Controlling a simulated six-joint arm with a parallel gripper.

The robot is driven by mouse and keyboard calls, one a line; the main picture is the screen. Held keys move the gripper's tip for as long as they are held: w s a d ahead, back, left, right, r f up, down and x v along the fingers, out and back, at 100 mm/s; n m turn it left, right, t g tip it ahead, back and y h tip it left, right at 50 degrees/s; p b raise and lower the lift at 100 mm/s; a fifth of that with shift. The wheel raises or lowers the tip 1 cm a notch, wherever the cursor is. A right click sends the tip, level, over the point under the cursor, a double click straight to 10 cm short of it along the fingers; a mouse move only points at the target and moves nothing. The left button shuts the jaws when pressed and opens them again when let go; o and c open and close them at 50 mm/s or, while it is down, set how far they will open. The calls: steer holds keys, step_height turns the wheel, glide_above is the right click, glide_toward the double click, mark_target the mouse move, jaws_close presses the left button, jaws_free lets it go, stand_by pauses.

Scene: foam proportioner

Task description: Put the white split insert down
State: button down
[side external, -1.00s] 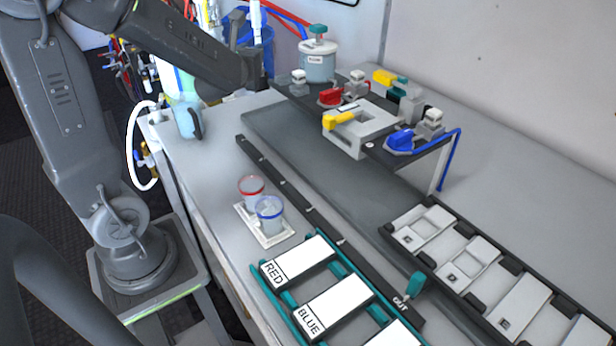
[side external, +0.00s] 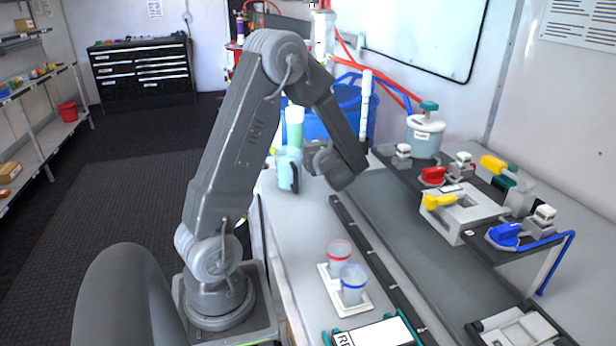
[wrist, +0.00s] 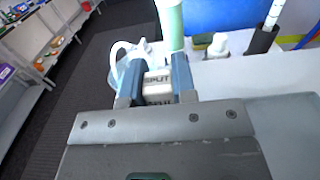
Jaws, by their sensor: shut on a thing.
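My gripper (wrist: 155,72) is shut on the white split insert (wrist: 159,90), a small white block with dark lettering between the two blue-grey fingers in the wrist view. In the side view my gripper (side external: 309,152) is at the far left end of the bench, close to the light blue jug (side external: 288,172). The insert is too small or hidden to make out there. I cannot tell whether it touches anything below.
Two cups, red-rimmed (side external: 339,254) and blue-rimmed (side external: 353,286), stand on a white plate at the front. A black-topped stand with coloured valves (side external: 433,176) is at right. A dark tray (side external: 562,338) shows at lower right. A blue bin (side external: 352,98) is behind.

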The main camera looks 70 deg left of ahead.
steer(key=shift+f, duration=3.45)
steer(key=shift+f, duration=0.1)
steer(key=c, duration=0.9)
jaws_free()
